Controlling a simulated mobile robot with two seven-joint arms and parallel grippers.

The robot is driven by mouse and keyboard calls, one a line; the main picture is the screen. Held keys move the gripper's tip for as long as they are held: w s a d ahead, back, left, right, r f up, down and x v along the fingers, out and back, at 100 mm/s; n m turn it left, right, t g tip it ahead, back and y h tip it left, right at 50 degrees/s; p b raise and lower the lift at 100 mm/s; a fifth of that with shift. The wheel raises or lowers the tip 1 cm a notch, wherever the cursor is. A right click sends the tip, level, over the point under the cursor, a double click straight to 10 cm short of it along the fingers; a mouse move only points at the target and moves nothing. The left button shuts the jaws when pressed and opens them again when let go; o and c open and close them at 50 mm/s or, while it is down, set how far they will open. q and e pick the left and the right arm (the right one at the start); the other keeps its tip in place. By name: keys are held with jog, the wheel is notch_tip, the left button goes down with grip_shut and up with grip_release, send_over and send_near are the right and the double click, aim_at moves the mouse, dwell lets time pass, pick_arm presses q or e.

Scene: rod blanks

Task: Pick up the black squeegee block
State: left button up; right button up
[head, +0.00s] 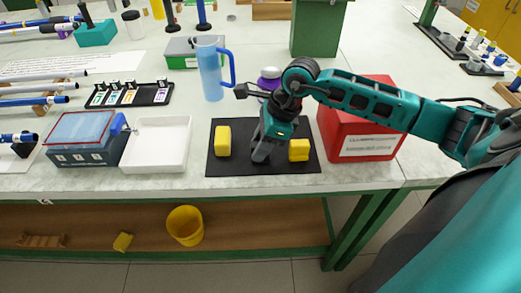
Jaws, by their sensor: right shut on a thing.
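My right gripper (260,156) points down over the black mat (238,169), between two yellow blocks. It is shut on a dark thing at its fingertips, which I take to be the black squeegee block. The block is mostly hidden by the fingers and blends with the mat, so I cannot tell whether it still touches the mat. One yellow block (223,141) stands to the left of the gripper and the other yellow block (299,150) to its right, both apart from the fingers. My left gripper is not in view.
A red box (362,143) stands right of the mat, under my right forearm. A white tray (156,145) and a blue-grey box (83,140) lie to the left. The bench's front edge is close.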

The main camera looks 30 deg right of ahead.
jog(key=c, duration=0.4)
jog(key=shift+r, duration=0.15)
notch_tip(320, 180, up, 20)
jog(key=shift+f+p, duration=0.1)
jog(key=shift+p, duration=0.55)
jog(key=o, duration=0.5)
jog(key=c, duration=0.4)
jog(key=shift+f, duration=0.1)
